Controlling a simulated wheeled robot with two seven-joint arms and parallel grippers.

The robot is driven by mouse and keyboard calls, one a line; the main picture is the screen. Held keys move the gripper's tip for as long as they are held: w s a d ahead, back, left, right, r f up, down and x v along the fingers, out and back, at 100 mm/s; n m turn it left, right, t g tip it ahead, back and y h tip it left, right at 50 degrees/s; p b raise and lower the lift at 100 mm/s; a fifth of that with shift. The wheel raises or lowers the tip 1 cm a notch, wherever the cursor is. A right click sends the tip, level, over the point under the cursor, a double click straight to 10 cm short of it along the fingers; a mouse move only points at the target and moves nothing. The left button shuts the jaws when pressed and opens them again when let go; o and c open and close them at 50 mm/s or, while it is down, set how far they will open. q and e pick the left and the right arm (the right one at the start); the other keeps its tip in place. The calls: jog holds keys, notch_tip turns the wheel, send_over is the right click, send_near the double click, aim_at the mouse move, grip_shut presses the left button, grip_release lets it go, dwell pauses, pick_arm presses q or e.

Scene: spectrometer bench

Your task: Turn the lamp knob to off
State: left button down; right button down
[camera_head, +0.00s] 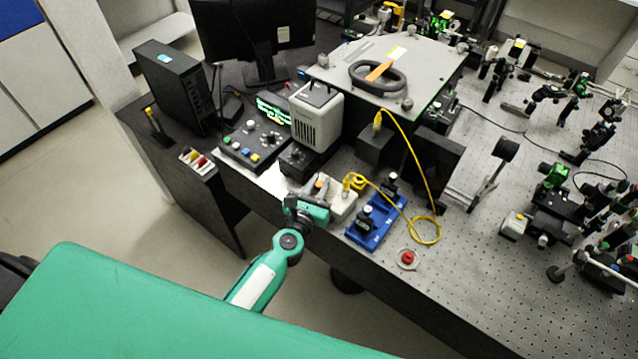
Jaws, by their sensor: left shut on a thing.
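A small off-white box (342,207), which looks like the lamp, sits at the bench's front edge, with a yellow cable (433,190) joined to it. An orange part shows at its left end. My left gripper (312,204) is at the box's left front side, reaching up from below the bench edge. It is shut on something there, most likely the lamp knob. The knob and the fingertips are hidden by the gripper body, so the knob's setting cannot be seen. My right gripper is not in view.
A blue holder (376,232) with black parts stands right of the box, and a red button (407,258) lies nearer the front edge. Behind are a grey-white housing (317,117) and a control panel (254,141). Optics crowd the right of the bench.

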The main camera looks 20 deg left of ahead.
pick_arm(q)
jog(key=shift+r, duration=0.1)
dwell(0.4)
jog(key=c, duration=1.4)
grip_release()
jog(key=shift+o, duration=0.2)
jog(key=shift+s, duration=0.1)
jog(key=s+a+b, duration=0.1)
jog(key=s+b, duration=0.3)
jog(key=s, duration=0.9)
jog(key=shift+s, duration=0.25)
